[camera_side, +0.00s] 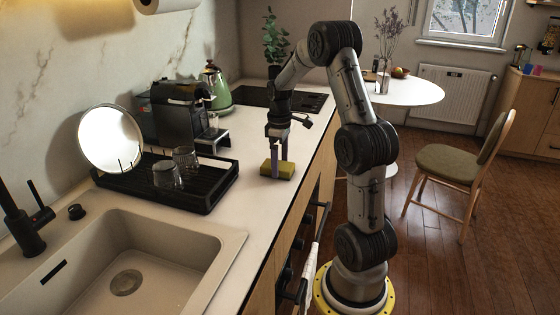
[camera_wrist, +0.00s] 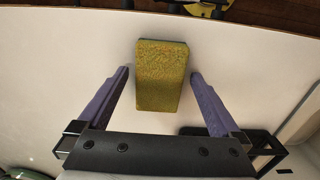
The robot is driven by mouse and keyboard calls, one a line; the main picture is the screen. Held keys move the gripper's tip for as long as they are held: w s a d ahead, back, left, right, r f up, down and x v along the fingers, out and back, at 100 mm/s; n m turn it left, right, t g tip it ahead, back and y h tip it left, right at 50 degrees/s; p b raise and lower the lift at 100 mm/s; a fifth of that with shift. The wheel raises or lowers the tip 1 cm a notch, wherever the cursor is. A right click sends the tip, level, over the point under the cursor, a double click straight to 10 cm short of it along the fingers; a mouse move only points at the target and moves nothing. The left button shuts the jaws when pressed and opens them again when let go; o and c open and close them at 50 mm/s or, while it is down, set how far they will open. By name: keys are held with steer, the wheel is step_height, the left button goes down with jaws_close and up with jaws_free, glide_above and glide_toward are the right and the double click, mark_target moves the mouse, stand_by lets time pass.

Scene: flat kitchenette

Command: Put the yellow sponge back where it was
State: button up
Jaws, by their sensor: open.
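The yellow sponge (camera_side: 285,170) lies flat on the pale countertop (camera_side: 250,205), near its front edge and to the right of the black dish rack. My gripper (camera_side: 277,172) is right above it, pointing down. In the wrist view the sponge (camera_wrist: 162,76) sits between my two purple fingers (camera_wrist: 160,75), with a gap on each side. The fingers are open and do not appear to touch it. In the side view one finger partly covers the sponge.
The black dish rack (camera_side: 215,190) holds glasses and a round white plate (camera_side: 111,139). The sink (camera_side: 150,262) is at the front left. A coffee machine (camera_side: 180,112) and green kettle (camera_side: 218,92) stand behind. Bare counter surrounds the sponge.

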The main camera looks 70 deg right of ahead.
mark_target(280, 165)
step_height(280, 165, up, 11)
steer(key=w+a+r+t, duration=0.1)
steer(key=a+r, duration=0.4)
steer(key=a, duration=0.5)
steer(key=s+a+f+t, duration=0.1)
steer(key=s+a, duration=0.4)
steer(key=a, duration=0.5)
steer(key=s+a+f+t, duration=0.2)
steer(key=s+a, duration=0.4)
steer(key=a, duration=0.5)
steer(key=shift+s+f+t, duration=0.2)
steer(key=shift+t, duration=0.6)
